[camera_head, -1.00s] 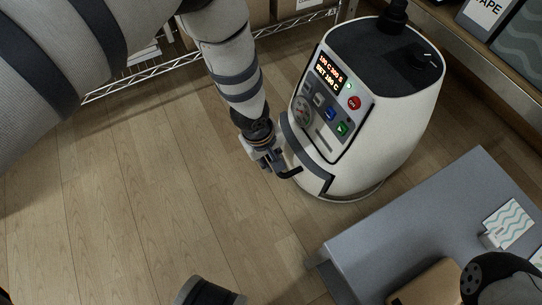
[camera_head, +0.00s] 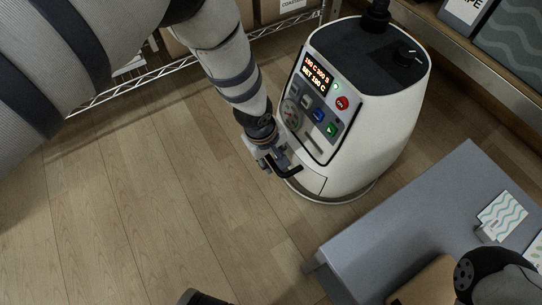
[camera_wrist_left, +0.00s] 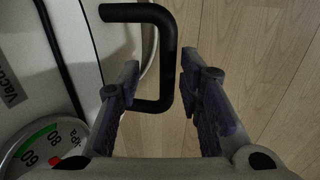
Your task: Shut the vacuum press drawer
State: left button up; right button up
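The vacuum press (camera_head: 375,125) is a white rounded machine with a black top, standing on the floor. Its drawer (camera_head: 313,180) is low on the front and looks flush with the body, with no clear gap. The black drawer handle (camera_head: 289,172) sticks out from it; it also shows in the left wrist view (camera_wrist_left: 168,60). My left gripper (camera_head: 277,162) is at the handle. In the left wrist view my left gripper (camera_wrist_left: 164,80) has its fingers apart on either side of the handle bar, with space around it. My right gripper is not visible.
A grey table (camera_head: 400,215) stands at the lower right with a patterned card (camera_head: 502,215) and a brown object (camera_head: 428,283) on it. A wire shelf (camera_head: 150,70) runs along the back. The wooden floor (camera_head: 130,200) left of the press is clear.

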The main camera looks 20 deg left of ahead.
pick_arm(q)
notch_tip(320, 180, up, 12)
jog(key=s+a, duration=0.1)
jog(key=s, duration=0.1)
jog(key=shift+a, duration=0.2)
jog(key=shift+f, duration=0.1)
